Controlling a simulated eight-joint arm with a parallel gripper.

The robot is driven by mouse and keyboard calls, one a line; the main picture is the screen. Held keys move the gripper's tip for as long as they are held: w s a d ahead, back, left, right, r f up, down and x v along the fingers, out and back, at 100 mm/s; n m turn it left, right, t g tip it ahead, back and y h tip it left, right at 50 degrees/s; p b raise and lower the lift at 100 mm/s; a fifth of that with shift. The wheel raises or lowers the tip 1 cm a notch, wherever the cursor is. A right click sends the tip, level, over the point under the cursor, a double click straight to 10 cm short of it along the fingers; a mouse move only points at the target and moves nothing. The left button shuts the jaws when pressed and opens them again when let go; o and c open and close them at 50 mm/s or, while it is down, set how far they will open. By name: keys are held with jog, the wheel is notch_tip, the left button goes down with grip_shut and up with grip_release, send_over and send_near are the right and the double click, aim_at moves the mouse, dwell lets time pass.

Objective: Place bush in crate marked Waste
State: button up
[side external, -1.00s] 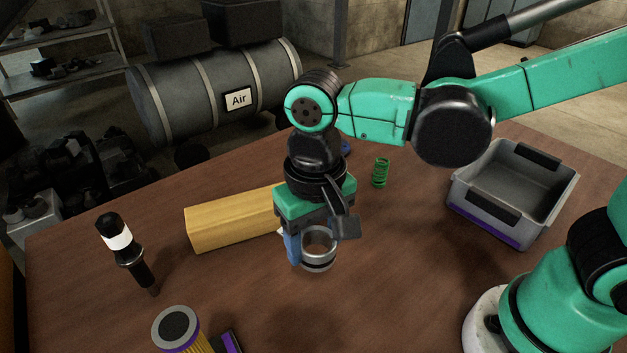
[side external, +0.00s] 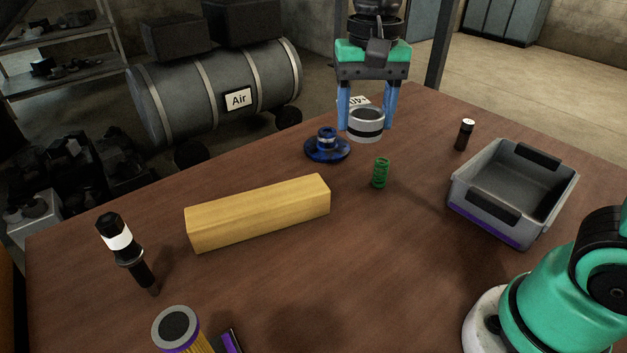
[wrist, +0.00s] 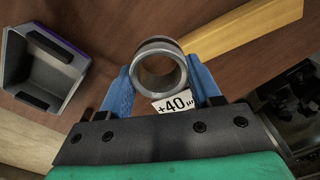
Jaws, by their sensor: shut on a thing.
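The bush (side external: 366,125) is a short silver ring with a dark band. My gripper (side external: 366,122) is shut on it, with the blue fingers on either side, toward the far edge of the table. In the wrist view the bush (wrist: 159,70) sits between the fingertips, its round opening facing the camera. A white tag reading "+40" (wrist: 174,104) shows beside it. A grey crate (side external: 483,205) with black plates and a purple strip stands at the right, apart from the gripper. It also shows in the wrist view (wrist: 73,85). No Waste marking is readable on it.
A blue flanged part (side external: 327,149), a green spring (side external: 380,173) and a small black cylinder (side external: 465,135) stand on the table. A yellow block (side external: 258,214), a black injector-like part (side external: 127,250) and a filter (side external: 178,329) are nearer. Bare table lies before the crate.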

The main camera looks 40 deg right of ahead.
jog(key=s+d+m, duration=0.2)
jog(key=d+m, duration=0.5)
jog(key=d, duration=0.9)
jog(key=m, duration=0.7)
send_over(505, 201)
notch_tip(505, 201, down, 15)
jog(key=shift+f, duration=2.2)
jog(key=shift+f, duration=0.1)
jog(key=o, duration=1.3)
